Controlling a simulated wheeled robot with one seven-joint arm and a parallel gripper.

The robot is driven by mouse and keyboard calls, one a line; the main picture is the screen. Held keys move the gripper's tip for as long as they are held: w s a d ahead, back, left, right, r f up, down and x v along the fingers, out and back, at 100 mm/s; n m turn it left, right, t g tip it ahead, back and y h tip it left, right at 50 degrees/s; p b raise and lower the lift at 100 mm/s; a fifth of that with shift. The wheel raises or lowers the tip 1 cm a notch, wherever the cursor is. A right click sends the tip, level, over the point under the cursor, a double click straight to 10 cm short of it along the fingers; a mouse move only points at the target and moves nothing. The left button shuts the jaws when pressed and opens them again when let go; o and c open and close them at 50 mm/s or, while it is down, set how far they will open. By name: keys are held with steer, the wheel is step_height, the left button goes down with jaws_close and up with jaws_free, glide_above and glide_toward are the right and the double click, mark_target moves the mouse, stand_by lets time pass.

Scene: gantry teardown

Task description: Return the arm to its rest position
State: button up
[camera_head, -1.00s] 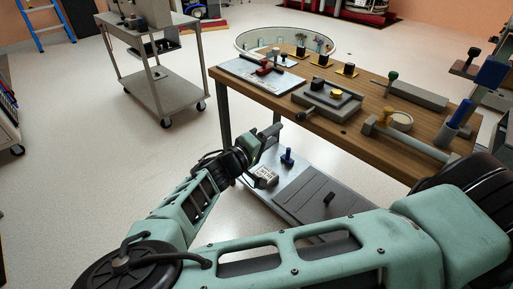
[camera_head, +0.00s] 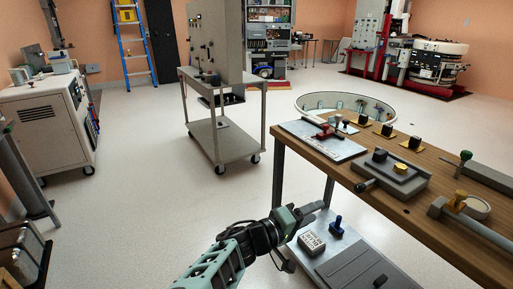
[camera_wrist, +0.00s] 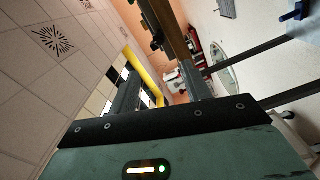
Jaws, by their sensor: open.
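My gripper (camera_head: 305,212) is at the bottom middle of the head view, at the end of my green arm. It is beside the left end of the wooden workbench (camera_head: 420,207), below the level of its top and near its lower shelf. In the wrist view my gripper (camera_wrist: 158,95) shows two dark fingers standing apart with nothing held between them. The wrist view is tilted and looks past the fingers to ceiling tiles, a wall and the floor.
A grey cart (camera_head: 226,142) stands left of the workbench. A labelled box (camera_head: 311,243) and a blue-handled part (camera_head: 337,225) are on the lower shelf. A round floor pit (camera_head: 346,101) lies behind the bench. A white cabinet (camera_head: 46,125) stands at far left. Floor between is clear.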

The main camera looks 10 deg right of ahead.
steer(key=s+f+n+g+y+p, duration=0.1)
steer(key=s+f+g+y+p, duration=0.15)
steer(key=s+g+y, duration=0.8)
steer(key=s+a+r+n+t+y+p, duration=0.2)
steer(key=s+r, duration=0.4)
steer(key=r, duration=0.5)
steer(key=s+a+r+n+t+y+p, duration=0.2)
steer(key=s+a+r+y, duration=0.3)
steer(key=r, duration=0.7)
steer(key=shift+s+a+n+p, duration=0.4)
steer(key=shift+s+n+p, duration=0.4)
steer(key=shift+s, duration=0.4)
steer(key=shift+r+t, duration=0.1)
steer(key=shift+t, duration=0.15)
